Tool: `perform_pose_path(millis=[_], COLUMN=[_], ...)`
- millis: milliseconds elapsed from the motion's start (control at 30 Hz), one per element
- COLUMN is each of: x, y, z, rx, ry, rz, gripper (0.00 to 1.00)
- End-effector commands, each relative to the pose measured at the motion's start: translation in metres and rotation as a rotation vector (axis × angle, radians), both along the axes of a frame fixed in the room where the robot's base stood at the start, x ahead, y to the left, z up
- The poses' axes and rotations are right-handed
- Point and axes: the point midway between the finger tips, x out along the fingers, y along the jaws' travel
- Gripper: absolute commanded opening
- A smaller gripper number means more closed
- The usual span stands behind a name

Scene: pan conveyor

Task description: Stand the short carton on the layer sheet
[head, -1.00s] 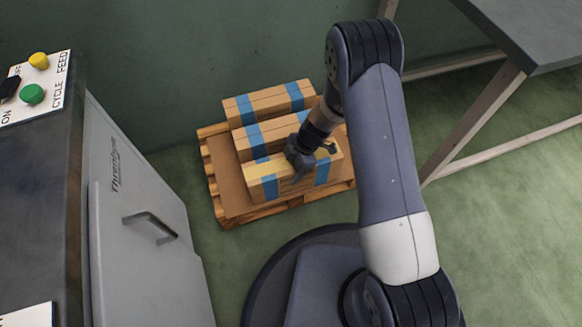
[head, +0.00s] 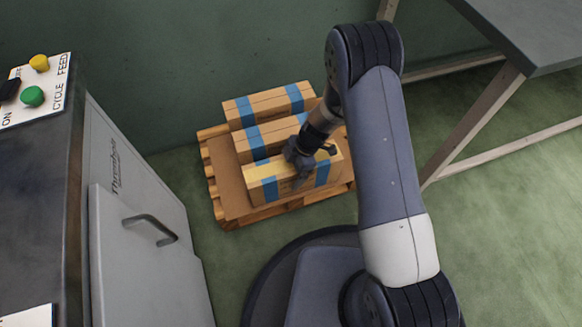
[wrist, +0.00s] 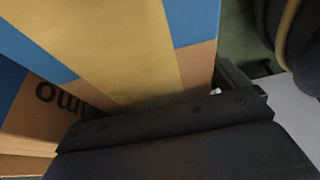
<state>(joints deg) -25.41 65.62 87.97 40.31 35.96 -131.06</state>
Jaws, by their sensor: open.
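Several brown cartons with blue bands stand in rows on a brown sheet (head: 227,188) on a wooden pallet. The nearest carton (head: 267,188) has a yellow-tan top, and my gripper (head: 298,172) is right at it, over its near upper side. The middle carton (head: 250,143) and the back carton (head: 268,104) are behind it. In the wrist view a carton with a tan strip and blue bands (wrist: 110,40) fills the upper left, close against my gripper (wrist: 170,115). My gripper is open; its fingertips are mostly hidden. I cannot tell which carton is the short one.
The pallet (head: 212,180) stands against the green wall. A grey cabinet (head: 130,190) with a handle and control buttons is at the left. Green floor is open at the lower right.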

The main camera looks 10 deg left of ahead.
Motion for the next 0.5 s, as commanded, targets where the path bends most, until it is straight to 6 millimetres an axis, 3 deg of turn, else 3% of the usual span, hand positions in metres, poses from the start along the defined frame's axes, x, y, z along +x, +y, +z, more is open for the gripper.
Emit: perform_pose_path(millis=[300, 500], x=[0.014, 0.021], y=[-0.021, -0.033], z=[0.065, 0.098], rx=[0.001, 0.001], ry=[-0.003, -0.002], rz=[-0.002, 0.0], gripper=[0.94, 0.94])
